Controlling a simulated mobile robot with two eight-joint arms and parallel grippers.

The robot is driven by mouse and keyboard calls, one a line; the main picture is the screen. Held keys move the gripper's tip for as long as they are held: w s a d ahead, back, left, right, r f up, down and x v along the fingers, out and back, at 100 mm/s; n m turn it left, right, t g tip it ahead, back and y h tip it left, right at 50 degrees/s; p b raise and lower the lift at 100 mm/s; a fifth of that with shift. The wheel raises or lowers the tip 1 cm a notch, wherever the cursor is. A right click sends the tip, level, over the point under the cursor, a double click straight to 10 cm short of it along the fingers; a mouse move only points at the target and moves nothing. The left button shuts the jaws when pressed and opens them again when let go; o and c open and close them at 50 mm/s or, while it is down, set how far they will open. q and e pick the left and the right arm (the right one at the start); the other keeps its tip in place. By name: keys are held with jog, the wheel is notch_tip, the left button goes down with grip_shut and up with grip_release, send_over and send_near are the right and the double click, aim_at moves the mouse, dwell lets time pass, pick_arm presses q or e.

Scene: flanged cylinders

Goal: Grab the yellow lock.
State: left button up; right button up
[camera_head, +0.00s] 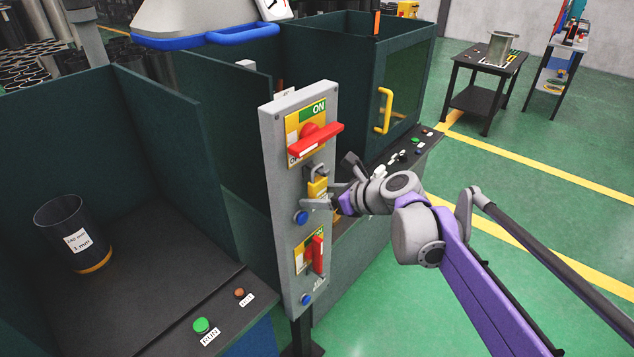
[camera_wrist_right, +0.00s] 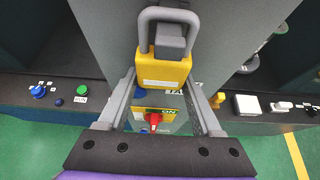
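The yellow lock (camera_head: 317,187) hangs by its grey shackle on the front of the grey switch panel (camera_head: 284,200), below the upper red handle. In the right wrist view the lock (camera_wrist_right: 165,70) is large, with its shackle at the top of the picture. My right gripper (camera_head: 329,196) is at the lock. In the wrist view its two fingers (camera_wrist_right: 161,80) are apart, with tips on either side of the lock's lower body. A gap or contact at the tips is hard to judge. My left gripper is not in view.
The panel also has an upper red handle (camera_head: 315,140), a lower red handle (camera_head: 318,254) and a blue button (camera_head: 301,217). A dark cylinder (camera_head: 73,232) stands in the left bay. A yellow door handle (camera_head: 385,110) sticks out behind. Green floor is free at right.

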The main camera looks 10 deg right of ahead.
grip_shut()
jog(key=shift+r+p, duration=0.3)
jog(key=shift+r, duration=0.3)
jog(key=shift+s+d, duration=0.9)
jog(key=shift+s, duration=0.3)
dwell(0.6)
jog(key=shift+s+d, duration=0.1)
jog(key=s+d+r+p, duration=0.1)
jog(key=s+d, duration=0.3)
jog(key=s, duration=0.1)
jog(key=shift+s, duration=0.15)
dwell(1.4)
jog(key=shift+r, duration=0.1)
